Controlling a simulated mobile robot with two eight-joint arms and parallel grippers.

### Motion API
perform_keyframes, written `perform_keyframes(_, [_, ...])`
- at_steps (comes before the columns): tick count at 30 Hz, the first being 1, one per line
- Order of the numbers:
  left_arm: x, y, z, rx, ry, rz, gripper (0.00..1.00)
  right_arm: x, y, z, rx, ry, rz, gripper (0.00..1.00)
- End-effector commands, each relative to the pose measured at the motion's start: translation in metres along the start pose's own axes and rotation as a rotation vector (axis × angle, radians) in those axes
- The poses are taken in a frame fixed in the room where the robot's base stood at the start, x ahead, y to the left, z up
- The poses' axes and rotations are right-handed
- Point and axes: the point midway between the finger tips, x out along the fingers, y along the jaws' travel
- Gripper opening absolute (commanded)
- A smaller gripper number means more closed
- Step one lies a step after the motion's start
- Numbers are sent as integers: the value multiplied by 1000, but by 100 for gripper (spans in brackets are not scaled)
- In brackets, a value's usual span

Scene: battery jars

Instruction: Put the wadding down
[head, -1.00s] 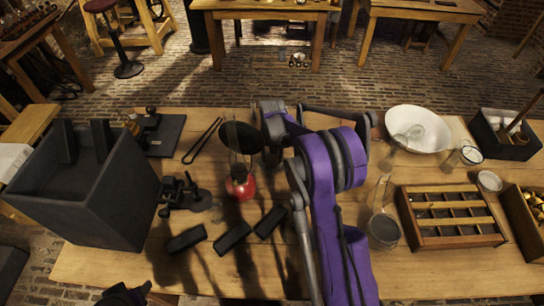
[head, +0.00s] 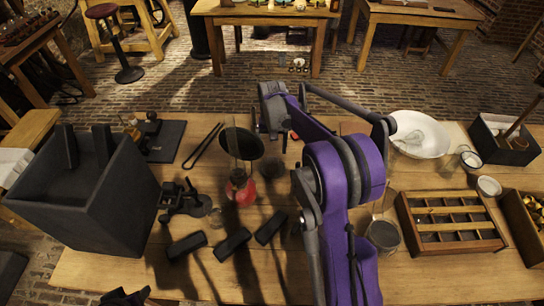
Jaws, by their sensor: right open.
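I cannot make out the wadding for certain in the head view. My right gripper (head: 271,127) is open above the far middle of the table, its fingers pointing down. A small reddish spot shows beside its right finger; I cannot tell what it is. My purple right arm hides part of the table's middle. A dark shape at the bottom left edge may be my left gripper (head: 125,297); its jaws do not show clearly.
A red lamp with a black disc (head: 241,143) stands left of my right gripper. Three dark blocks lie in front of it. A large dark open box (head: 130,205) stands left. A white bowl (head: 430,130), glass jar (head: 382,233) and divided wooden tray (head: 416,233) stand right.

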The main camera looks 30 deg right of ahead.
Motion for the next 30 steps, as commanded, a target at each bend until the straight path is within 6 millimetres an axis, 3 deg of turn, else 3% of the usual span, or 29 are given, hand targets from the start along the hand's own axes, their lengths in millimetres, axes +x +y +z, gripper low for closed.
perform_keyframes(3, [-1,0,-1,0,1,0,50,-20,0,0,0,0,0,89])
perform_keyframes(7, [-1,0,-2,0,2,0,50,-33,0,0,0,0,0,89])
perform_keyframes(25, [-1,0,-2,0,2,0,50,-37,0,0,0,0,0,89])
perform_keyframes(30, [-3,0,-4,0,4,0,50,-57,7,14,-25,22,13,89])
